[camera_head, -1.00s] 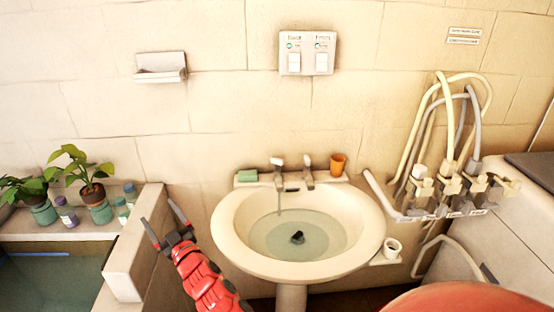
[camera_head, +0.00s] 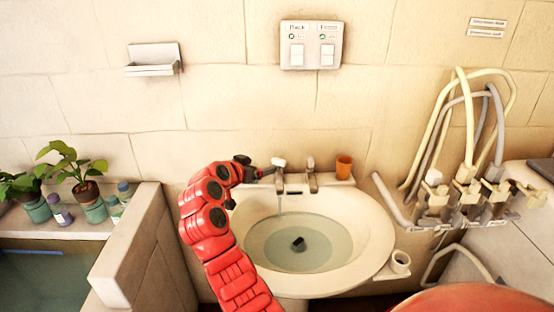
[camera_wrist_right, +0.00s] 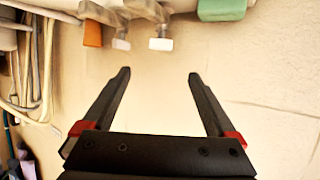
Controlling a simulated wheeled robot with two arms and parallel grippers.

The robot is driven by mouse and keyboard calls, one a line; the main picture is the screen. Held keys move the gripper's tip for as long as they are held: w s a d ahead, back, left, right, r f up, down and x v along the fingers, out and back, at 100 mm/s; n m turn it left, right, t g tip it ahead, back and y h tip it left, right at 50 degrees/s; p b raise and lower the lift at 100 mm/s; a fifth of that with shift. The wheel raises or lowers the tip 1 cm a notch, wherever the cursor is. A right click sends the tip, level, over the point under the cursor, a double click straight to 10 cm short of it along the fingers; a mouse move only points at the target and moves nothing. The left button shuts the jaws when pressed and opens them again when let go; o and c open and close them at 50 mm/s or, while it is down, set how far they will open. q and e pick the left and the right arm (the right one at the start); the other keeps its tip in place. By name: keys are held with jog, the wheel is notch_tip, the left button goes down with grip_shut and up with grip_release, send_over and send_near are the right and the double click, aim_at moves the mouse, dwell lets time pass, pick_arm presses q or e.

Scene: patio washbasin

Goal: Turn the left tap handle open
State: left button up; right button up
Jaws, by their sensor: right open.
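The left tap handle (camera_head: 279,163) is a pale lever on the back of the washbasin (camera_head: 375,235). It also shows in the right wrist view (camera_wrist_right: 160,44), where the picture is turned upside down. A thin stream runs down below it into the water in the bowl. The right tap (camera_head: 311,170) stands beside it. My right gripper (camera_head: 268,172) is just left of the left handle. In the right wrist view my right gripper (camera_wrist_right: 158,76) is open and empty. The left handle lies just beyond the fingertips, in line with the gap, apart from both fingers. My left gripper is not in view.
An orange cup (camera_head: 343,167) stands right of the taps. A green soap block (camera_wrist_right: 222,8) is close to the left tap. A low wall (camera_head: 135,250) borders the left. Hoses and valves (camera_head: 465,195) crowd the right.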

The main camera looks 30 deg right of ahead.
aim_at(279, 159)
jog(key=p+x, duration=0.2)
jog(key=x, duration=1.1)
jog(key=shift+d, duration=0.1)
jog(key=c, duration=1.4)
jog(key=shift+o, duration=0.2)
